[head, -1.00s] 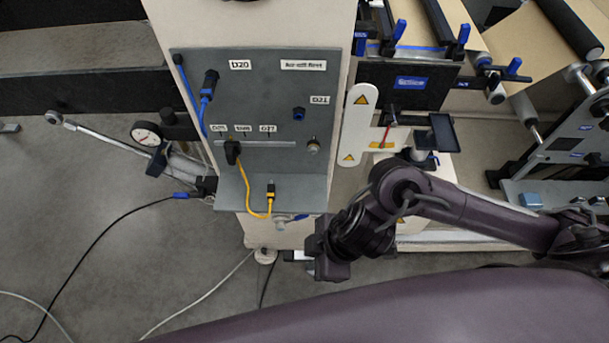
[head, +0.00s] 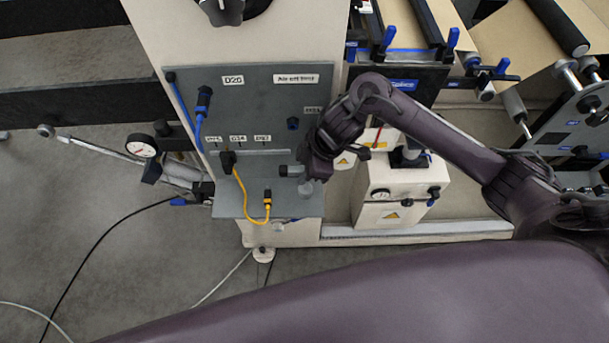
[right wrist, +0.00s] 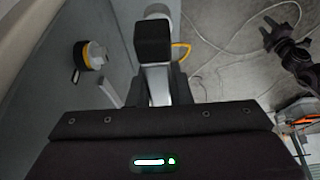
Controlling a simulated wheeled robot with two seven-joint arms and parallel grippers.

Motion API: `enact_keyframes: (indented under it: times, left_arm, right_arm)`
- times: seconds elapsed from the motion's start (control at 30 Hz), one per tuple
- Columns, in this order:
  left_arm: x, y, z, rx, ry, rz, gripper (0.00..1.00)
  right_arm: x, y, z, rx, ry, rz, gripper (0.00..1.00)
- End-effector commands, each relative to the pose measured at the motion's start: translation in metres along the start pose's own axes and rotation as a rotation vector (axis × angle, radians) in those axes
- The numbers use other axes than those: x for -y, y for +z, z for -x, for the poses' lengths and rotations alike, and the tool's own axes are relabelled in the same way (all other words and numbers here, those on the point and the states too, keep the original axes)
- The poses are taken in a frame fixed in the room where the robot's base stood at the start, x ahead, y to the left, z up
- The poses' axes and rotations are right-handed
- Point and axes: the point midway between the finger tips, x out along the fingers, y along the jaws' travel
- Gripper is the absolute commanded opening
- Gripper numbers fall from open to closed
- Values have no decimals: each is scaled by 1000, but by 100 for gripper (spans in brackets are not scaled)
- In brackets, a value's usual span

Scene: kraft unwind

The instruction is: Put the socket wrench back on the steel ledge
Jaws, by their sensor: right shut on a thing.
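My right gripper (head: 312,168) is at the right side of the grey panel, over the right end of the steel ledge (head: 235,206). It is shut on the socket wrench, whose grey end (head: 309,187) shows below the jaws. In the right wrist view the wrench (right wrist: 158,86) shows as a silver bar with a dark block at its far end; the jaws hide part of it. I cannot tell whether the wrench touches the ledge. A dark jointed arm part, apparently my left gripper (right wrist: 285,45), shows far off in the right wrist view; its jaws are unclear.
A yellow cable (head: 244,195) hangs from a black plug to a connector on the ledge, left of the gripper. A white box with a gauge (head: 395,203) stands right.

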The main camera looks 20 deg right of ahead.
Motion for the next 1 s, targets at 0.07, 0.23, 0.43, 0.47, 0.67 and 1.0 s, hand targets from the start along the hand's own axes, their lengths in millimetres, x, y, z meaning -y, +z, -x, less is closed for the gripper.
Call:
enact_keyframes:
  times: [0.07, 0.23, 0.43, 0.47, 0.67, 1.0]
  left_arm:
    - [1, -8, 6, -12, -1, 0, 36]
    - [1, -6, 10, -8, -1, 0, 36]
    - [0, 3, 14, 6, 1, 0, 36]
    - [-1, 4, 15, 8, 1, 0, 36]
    - [-1, 6, 25, 12, 1, 0, 36]
    - [0, 5, 23, 10, 1, 1, 36]
  right_arm:
    - [-16, -2, 3, -2, 1, -2, 0]
    - [-11, 9, -23, -1, -3, -1, 0]
    - [-10, 17, -40, 1, -3, -1, 0]
    - [-10, 18, -45, 1, -3, -3, 0]
    - [-15, 26, -62, 0, 1, -1, 0]
    - [-14, 28, -66, 1, 1, 2, 21]
